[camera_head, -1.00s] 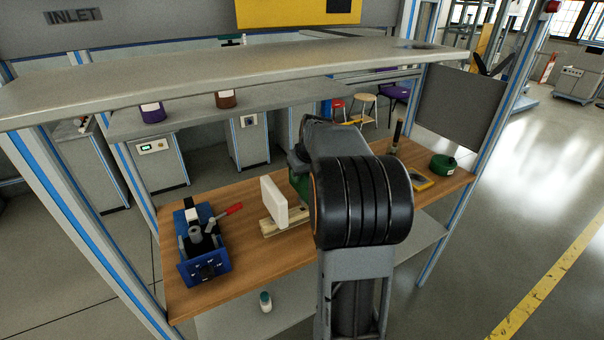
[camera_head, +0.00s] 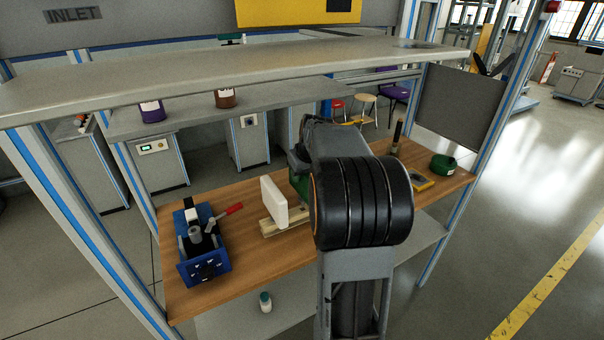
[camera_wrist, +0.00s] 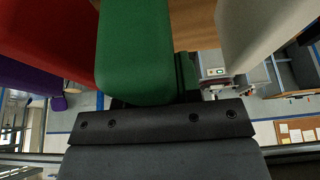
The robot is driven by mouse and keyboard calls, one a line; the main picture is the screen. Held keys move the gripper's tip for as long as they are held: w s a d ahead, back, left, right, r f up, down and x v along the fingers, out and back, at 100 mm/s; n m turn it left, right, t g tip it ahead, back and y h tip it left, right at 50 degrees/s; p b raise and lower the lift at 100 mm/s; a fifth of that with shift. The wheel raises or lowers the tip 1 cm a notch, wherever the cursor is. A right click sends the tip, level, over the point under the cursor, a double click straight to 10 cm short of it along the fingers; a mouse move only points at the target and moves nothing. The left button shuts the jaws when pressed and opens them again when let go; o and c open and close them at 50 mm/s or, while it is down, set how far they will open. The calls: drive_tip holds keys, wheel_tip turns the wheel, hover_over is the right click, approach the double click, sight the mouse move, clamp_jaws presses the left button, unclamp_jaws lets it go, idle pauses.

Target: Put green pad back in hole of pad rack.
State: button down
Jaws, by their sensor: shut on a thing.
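The green pad (camera_wrist: 137,50) is upright in the wrist view, between a red pad (camera_wrist: 45,40) on the left and a white pad (camera_wrist: 245,35) on the right. My gripper (camera_wrist: 150,103) is shut on the green pad; its fingertips are mostly hidden. In the head view, a strip of the green pad (camera_head: 298,184) shows beside my arm, just right of the white pad (camera_head: 287,204). The pad rack (camera_head: 286,226) is a pale wooden base on the table, partly behind my arm. Its hole and the green pad's lower end are hidden, so I cannot tell whether they meet.
A purple pad (camera_wrist: 25,75) is at the wrist view's far left. A blue device (camera_head: 203,263) with a red-handled lever stands on the table (camera_head: 185,305) at left. A green roll (camera_head: 443,164) lies at right. A shelf (camera_head: 230,80) spans above the table.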

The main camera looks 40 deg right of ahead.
drive_tip(key=shift+f+b, duration=1.65)
drive_tip(key=shift+f, duration=0.35)
drive_tip(key=c, duration=0.7)
unclamp_jaws()
drive_tip(key=v, duration=1.4)
drive_tip(key=shift+f, duration=0.1)
drive_tip(key=shift+n+g+y, duration=0.3)
drive_tip(key=shift+n+g, duration=0.1)
drive_tip(key=shift+n, duration=0.4)
drive_tip(key=s+a+f, duration=0.4)
drive_tip(key=a+f, duration=0.1)
drive_tip(key=a, duration=0.2)
drive_tip(key=s+a+f, duration=0.4)
drive_tip(key=a+f, duration=0.1)
drive_tip(key=a, duration=0.3)
drive_tip(key=s+a+f, duration=0.5)
drive_tip(key=a, duration=0.3)
